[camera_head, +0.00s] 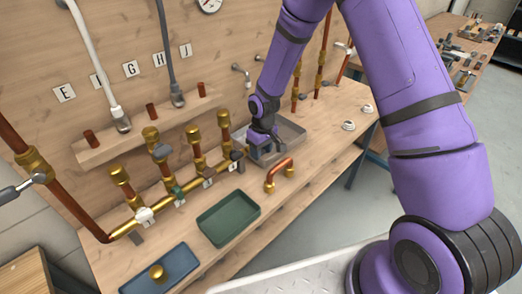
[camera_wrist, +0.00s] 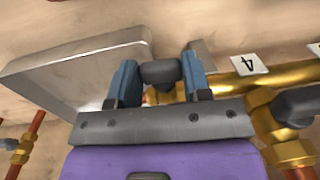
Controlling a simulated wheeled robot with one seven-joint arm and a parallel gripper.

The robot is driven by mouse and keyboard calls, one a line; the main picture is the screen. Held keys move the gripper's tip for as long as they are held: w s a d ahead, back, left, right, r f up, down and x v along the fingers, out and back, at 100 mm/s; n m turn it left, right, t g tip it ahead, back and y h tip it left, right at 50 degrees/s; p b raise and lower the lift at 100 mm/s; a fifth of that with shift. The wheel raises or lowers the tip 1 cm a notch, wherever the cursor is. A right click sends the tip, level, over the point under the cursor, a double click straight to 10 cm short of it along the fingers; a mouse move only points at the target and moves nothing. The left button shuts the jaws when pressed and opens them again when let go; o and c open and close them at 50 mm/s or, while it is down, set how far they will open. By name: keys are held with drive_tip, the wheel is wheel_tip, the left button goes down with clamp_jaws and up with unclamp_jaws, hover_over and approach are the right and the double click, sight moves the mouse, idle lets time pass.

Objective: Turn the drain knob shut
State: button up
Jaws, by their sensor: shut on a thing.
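The brass manifold (camera_head: 185,188) runs along the bench with several upright valve stubs. In the wrist view, the dark drain knob (camera_wrist: 160,72) sits at the end of the brass pipe (camera_wrist: 240,84), beyond the label "4" (camera_wrist: 248,65). My gripper (camera_wrist: 158,78) has its two blue fingers on either side of this knob, shut on it. In the head view my gripper (camera_head: 262,146) is at the manifold's right end and hides the drain knob. Another dark knob (camera_wrist: 296,106) is on the manifold to the right in the wrist view.
A grey metal tray (camera_head: 296,129) stands close behind my gripper; its wall (camera_wrist: 75,66) fills the wrist view's left. A copper U-pipe (camera_head: 279,175), a green tray (camera_head: 228,220) and a blue tray (camera_head: 140,287) with a brass fitting (camera_head: 157,272) lie in front.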

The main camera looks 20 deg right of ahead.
drive_tip(key=shift+d, duration=0.15)
drive_tip(key=shift+w+d+f+g+y, duration=0.15)
drive_tip(key=shift+g+y, duration=0.5)
drive_tip(key=shift+y, duration=0.55)
drive_tip(key=shift+w+d+g+y, duration=0.15)
drive_tip(key=shift+g+y, duration=0.5)
drive_tip(key=shift+y, duration=0.55)
drive_tip(key=g+y, duration=0.1)
drive_tip(key=y, duration=0.2)
drive_tip(key=g+y, duration=0.1)
drive_tip(key=shift+d+f+g+y, duration=0.2)
drive_tip(key=shift+f+g+y, duration=0.1)
drive_tip(key=shift+y, duration=0.1)
drive_tip(key=o, duration=0.9)
